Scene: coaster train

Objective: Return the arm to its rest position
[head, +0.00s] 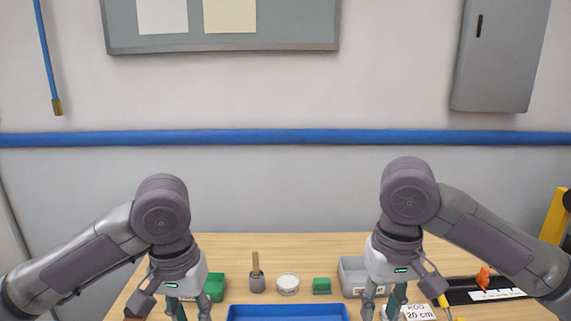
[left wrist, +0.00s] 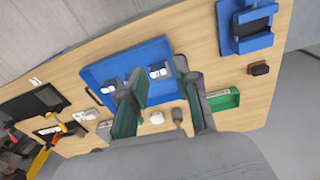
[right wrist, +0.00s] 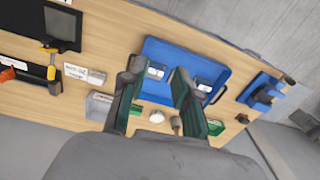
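My left gripper (head: 188,309) hangs over the left part of the wooden table in the head view. Its two fingers are spread with nothing between them, as the left wrist view (left wrist: 165,110) shows. My right gripper (head: 381,308) hangs over the right part of the table. Its fingers are also apart and empty in the right wrist view (right wrist: 160,100). Both grippers point down, above the table top. The fingertips are cut off by the lower edge of the head view.
A blue tray (head: 288,312) with small white-labelled parts lies between the arms. Behind it stand a brush in a cup (head: 257,283), a white round tub (head: 288,284), a green block (head: 321,286) and a grey bin (head: 352,272). A blue fixture (left wrist: 246,40) is at one table end.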

